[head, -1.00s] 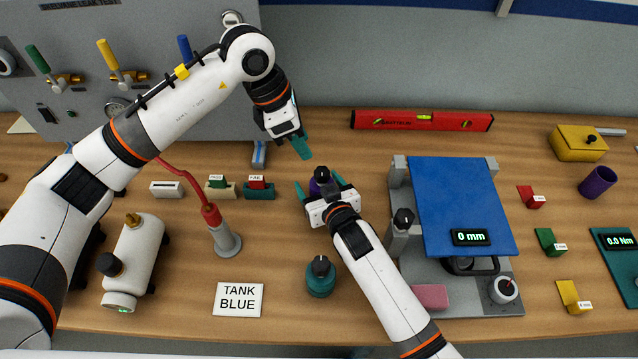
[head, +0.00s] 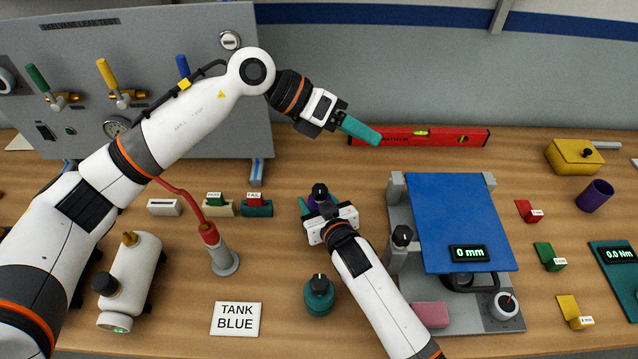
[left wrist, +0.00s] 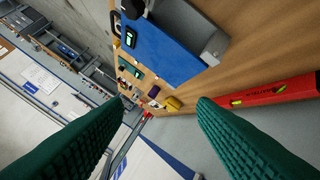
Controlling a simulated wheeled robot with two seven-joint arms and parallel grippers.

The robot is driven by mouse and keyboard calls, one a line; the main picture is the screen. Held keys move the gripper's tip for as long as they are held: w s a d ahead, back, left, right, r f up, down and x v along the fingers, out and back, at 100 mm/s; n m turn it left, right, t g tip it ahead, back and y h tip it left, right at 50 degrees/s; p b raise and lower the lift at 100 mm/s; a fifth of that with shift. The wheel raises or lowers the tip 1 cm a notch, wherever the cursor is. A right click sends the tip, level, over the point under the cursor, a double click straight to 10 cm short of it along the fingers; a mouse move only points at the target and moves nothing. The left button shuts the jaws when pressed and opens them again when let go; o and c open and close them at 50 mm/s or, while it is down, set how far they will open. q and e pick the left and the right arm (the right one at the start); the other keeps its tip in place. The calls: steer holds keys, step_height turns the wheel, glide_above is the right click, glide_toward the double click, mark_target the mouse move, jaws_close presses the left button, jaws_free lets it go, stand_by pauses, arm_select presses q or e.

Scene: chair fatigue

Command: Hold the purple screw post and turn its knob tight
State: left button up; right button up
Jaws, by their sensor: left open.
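The purple screw post (head: 316,205) stands on the bench left of centre in the head view, with its black knob (head: 320,190) on top. My right gripper (head: 319,204) has its teal fingers on either side of the post; whether they press on it I cannot tell, as the gripper body partly hides it. My left gripper (head: 362,131) is at the back, above and right of the post, in front of the red level. In the left wrist view its two teal fingers (left wrist: 160,102) are wide apart with nothing between them.
A teal post with a black knob (head: 319,294) stands nearer the front. The blue plate (head: 460,220) on its grey stand is to the right. The red level (head: 435,138) lies along the back. A red lamp-like stand (head: 212,240) is to the left.

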arm_select(q)
steer(key=w+d+r+n+t+h, duration=0.2)
steer(key=w+r+n+h, duration=0.15)
steer(key=r+n, duration=0.25)
steer(key=w+d+r+n+t+h, duration=0.1)
steer(key=w+r+n+t+h, duration=0.25)
steer(key=r+n, duration=0.3)
steer(key=w+a+n+t+y, duration=0.35)
steer(key=w+n+t, duration=0.25)
steer(key=n, duration=0.7)
steer(key=w+a+n+t+y, duration=0.3)
steer(key=w+n+t+y, duration=0.25)
steer(key=n, duration=0.75)
steer(key=n+g+y, duration=0.9)
steer(key=n+g, duration=0.8)
steer(key=n, duration=0.3)
glide_toward(319, 188)
step_height(319, 188, down, 9)
steer(key=shift+s+d+r, duration=0.1)
steer(key=shift+d+r, duration=0.05)
steer(key=shift+r, duration=0.05)
